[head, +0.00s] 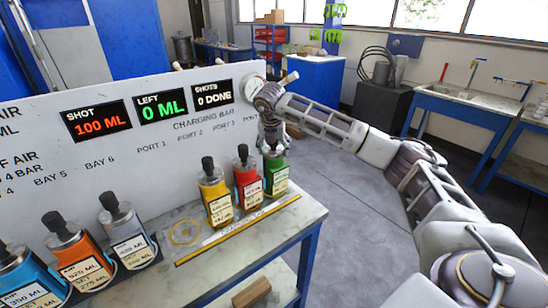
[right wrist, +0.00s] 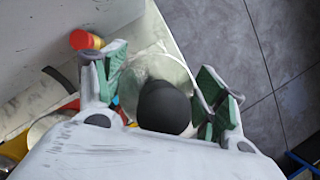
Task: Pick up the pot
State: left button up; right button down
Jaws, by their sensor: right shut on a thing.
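Several flanged pots with black knobs stand along the bench. The green pot (head: 277,182) is at the right end of the row in the head view, upright beside a red pot (head: 247,184) and a yellow pot (head: 217,204). My right gripper (head: 272,145) comes down from above and is shut on the green pot's top. In the right wrist view, its green-padded fingers (right wrist: 163,90) sit on both sides of a pale round top with a black knob (right wrist: 165,107). The grip contact is partly hidden in the head view. My left gripper is not in view.
A yellow-edged strip (head: 238,231) lies in front. Blue, orange and clear pots (head: 126,235) stand left. Open floor (head: 345,205) lies right.

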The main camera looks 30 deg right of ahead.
jog(key=shift+w+r, duration=0.1)
jog(key=shift+r, duration=0.75)
notch_tip(320, 180, up, 6)
jog(key=shift+r+b, duration=0.25)
jog(key=shift+b, duration=0.15)
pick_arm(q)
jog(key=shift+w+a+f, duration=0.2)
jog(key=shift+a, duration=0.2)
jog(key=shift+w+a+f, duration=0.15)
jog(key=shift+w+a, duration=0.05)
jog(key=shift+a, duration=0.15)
pick_arm(e)
jog(key=shift+r, duration=0.95)
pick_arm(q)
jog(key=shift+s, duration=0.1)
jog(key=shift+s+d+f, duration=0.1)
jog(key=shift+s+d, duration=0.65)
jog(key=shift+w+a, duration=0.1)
